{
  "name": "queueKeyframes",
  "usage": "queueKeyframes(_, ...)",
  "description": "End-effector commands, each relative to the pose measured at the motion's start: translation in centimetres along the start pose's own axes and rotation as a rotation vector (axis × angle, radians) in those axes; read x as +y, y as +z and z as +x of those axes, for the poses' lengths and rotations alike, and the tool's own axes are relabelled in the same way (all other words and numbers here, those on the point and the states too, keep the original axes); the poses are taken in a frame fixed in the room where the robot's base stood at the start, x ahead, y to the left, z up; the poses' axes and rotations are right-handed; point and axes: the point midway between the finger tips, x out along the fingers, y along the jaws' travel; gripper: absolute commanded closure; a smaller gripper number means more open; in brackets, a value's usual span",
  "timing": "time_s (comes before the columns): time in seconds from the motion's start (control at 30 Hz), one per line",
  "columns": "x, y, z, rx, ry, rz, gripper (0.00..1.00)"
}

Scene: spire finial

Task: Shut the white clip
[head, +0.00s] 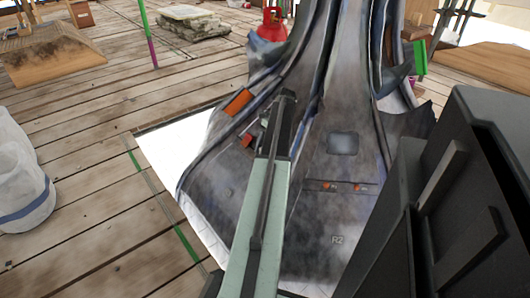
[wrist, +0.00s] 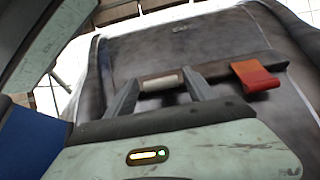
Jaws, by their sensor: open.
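The white clip (wrist: 162,83) shows in the wrist view as a small pale piece on a dark bar across the grey metal spire (wrist: 215,42). My gripper (wrist: 159,77) is open, with one dark finger on each side of the clip. I cannot tell whether the fingers touch it, or whether the clip is raised. In the head view my gripper (head: 274,122) is over the left face of the spire (head: 345,100), and the white clip cannot be made out there.
An orange clip (wrist: 256,77) sticks out right of my gripper. In the head view an orange piece (head: 238,102) sits on the spire's left flank. A red gas bottle (head: 270,25) stands behind. A white sack (head: 20,180) stands at left on the plank floor, which has open room.

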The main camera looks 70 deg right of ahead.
Motion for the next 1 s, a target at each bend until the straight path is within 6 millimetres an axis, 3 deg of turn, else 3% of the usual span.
queueKeyframes(0.4,0.1,0.1,-7.4,0.0,0.0,0.001,0.37)
queueKeyframes(0.77,0.2,0.0,-7.5,0.0,0.002,-0.002,0.37)
queueKeyframes(0.87,-1.2,2.5,-6.5,0.01,0.019,-0.054,0.37)
queueKeyframes(0.97,-4.4,9.3,-3.7,0.041,0.064,-0.205,0.37)
queueKeyframes(1.0,-5.9,13.2,-2.1,0.057,0.089,-0.292,0.37)
